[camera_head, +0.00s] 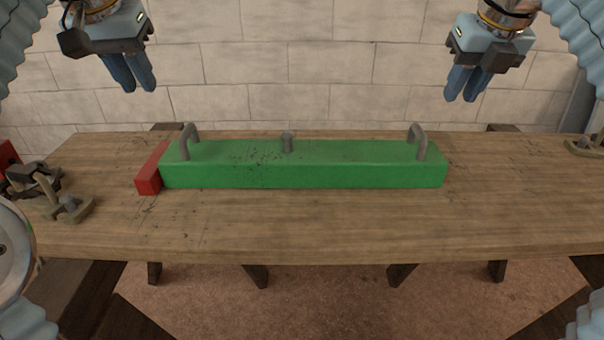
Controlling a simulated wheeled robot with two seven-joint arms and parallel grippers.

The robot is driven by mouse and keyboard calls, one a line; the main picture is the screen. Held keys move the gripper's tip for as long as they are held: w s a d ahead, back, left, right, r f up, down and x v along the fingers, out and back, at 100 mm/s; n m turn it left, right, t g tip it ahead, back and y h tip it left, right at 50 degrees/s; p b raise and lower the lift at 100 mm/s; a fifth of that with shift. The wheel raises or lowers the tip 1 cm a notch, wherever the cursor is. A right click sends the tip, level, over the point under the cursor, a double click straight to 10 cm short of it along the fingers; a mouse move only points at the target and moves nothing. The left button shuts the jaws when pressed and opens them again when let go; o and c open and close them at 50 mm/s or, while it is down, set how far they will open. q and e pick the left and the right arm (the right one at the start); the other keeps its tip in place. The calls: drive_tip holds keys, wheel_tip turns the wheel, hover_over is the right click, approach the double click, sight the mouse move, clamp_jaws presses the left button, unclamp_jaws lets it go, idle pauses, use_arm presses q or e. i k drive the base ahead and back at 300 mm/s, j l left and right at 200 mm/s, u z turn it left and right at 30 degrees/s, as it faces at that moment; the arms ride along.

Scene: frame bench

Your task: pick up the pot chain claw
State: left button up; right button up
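I cannot tell for certain which thing is the pot chain claw. A long green beam (310,176) lies across the table with a grey arched handle near each end, the left handle (184,140) and the right handle (418,140). My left gripper (140,88) hangs in the air above and behind the beam's left end. My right gripper (461,98) hangs above and behind its right end. Both hold nothing visible and touch nothing. Their blue fingers sit close together; the gap is unclear.
A red block (152,170) lies against the beam's left end. Olive and dark metal clamp-like parts (70,207) lie at the table's left edge. Another metal part (586,146) is at the far right. The wooden table (300,225) is clear in front of the beam. A pale block wall stands behind.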

sight(52, 210)
drive_tip(key=k, duration=1.5)
